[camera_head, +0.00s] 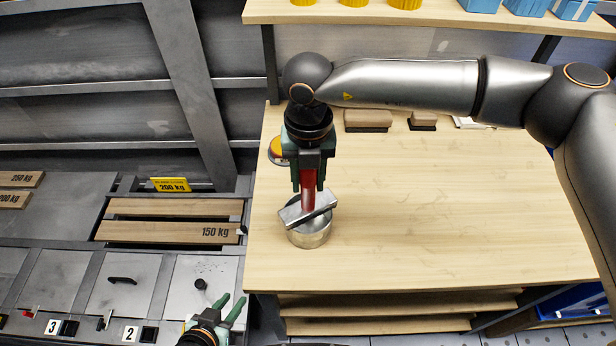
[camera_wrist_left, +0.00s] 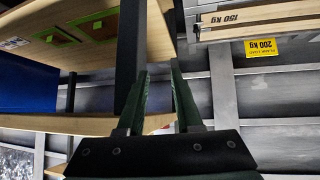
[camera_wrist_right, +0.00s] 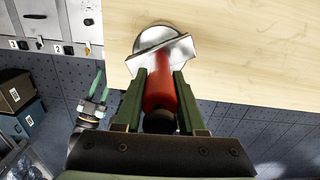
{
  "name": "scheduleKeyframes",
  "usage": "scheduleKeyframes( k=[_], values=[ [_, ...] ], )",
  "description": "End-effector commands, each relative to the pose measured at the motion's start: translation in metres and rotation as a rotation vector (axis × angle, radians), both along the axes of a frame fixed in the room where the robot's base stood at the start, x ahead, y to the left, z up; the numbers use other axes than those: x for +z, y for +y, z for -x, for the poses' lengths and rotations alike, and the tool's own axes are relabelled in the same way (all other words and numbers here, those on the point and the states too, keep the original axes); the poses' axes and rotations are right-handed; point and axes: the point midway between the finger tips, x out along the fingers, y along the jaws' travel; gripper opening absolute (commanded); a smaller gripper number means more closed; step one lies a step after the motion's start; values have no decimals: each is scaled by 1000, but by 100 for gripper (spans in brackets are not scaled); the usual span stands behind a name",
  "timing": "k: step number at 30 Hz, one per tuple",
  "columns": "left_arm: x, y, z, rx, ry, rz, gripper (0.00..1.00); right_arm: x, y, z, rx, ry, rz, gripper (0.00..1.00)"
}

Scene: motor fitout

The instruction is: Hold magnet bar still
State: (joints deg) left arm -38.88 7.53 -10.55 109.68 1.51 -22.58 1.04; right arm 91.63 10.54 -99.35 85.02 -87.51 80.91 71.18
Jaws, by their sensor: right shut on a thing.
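The magnet bar has a red handle (camera_head: 308,200) and a flat silver bar (camera_head: 310,212) at its lower end. The bar is over a round metal bowl (camera_head: 311,236) on the wooden table; I cannot tell whether it touches the rim. My right gripper (camera_head: 308,187) points down and is shut on the red handle; the handle (camera_wrist_right: 160,88) shows between its fingers in the right wrist view. My left gripper (camera_head: 233,310) is low at the table's left front, open and empty, apart from the bowl. Its spread fingers show in the left wrist view (camera_wrist_left: 158,80).
The wooden table (camera_head: 440,220) is mostly clear to the right. Brushes (camera_head: 368,120) lie at its back, below a shelf with yellow and blue items. A drawer bench (camera_head: 130,280) and wooden planks marked 150 kg (camera_head: 170,232) are at left.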

Motion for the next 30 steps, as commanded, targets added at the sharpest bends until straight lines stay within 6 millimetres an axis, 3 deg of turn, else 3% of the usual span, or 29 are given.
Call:
scheduleKeyframes(
  k=[1,9,30],
  values=[
    [0,0,0,0,0,0,28,0,0,0,0,-1,-1,0],
    [0,0,0,0,0,0,0,0,0,0,0,-1,-1,0],
    [0,0,0,0,0,0,0,0,0,0,0,-1,-1,0]
  ],
)
